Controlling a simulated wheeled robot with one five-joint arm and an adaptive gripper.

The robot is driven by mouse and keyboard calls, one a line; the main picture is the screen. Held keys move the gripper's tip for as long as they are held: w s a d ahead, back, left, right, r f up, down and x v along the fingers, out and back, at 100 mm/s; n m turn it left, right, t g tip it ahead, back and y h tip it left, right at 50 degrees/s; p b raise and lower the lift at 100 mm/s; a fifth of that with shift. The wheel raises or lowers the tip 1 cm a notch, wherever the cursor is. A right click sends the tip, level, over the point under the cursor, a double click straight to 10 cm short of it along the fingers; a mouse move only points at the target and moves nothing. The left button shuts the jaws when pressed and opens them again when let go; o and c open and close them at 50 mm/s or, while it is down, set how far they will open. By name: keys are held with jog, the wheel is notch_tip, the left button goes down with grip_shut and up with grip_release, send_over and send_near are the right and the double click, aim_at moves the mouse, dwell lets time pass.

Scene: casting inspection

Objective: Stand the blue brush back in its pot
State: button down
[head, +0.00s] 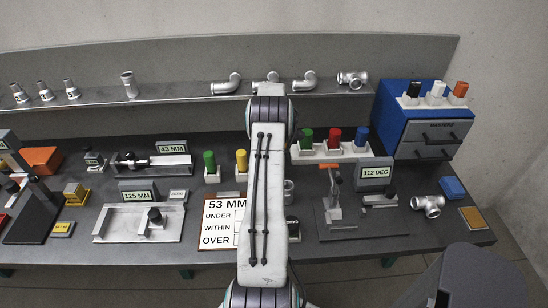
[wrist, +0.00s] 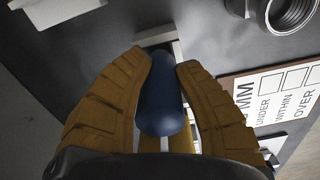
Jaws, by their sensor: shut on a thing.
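The blue brush (wrist: 165,95) shows in the wrist view as a rounded dark blue handle between the two yellow-brown fingers of my gripper (wrist: 165,65). My gripper is shut on it. A light grey square pot (wrist: 158,36) shows just beyond the handle. The brush's lower end is hidden, and I cannot tell whether it is inside the pot or above it. In the head view my own arm hides the gripper, the held brush and this pot.
Green (head: 209,161) and yellow (head: 242,160) handles stand left of my arm. A white rack (head: 306,154) with green, red and blue pieces stands to its right. The 53 MM card (head: 217,232) lies in front. Gauges and pipe fittings crowd the bench.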

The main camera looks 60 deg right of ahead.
jog(key=shift+f, duration=0.25)
jog(key=shift+f, duration=0.15)
jog(key=c, duration=1)
grip_release()
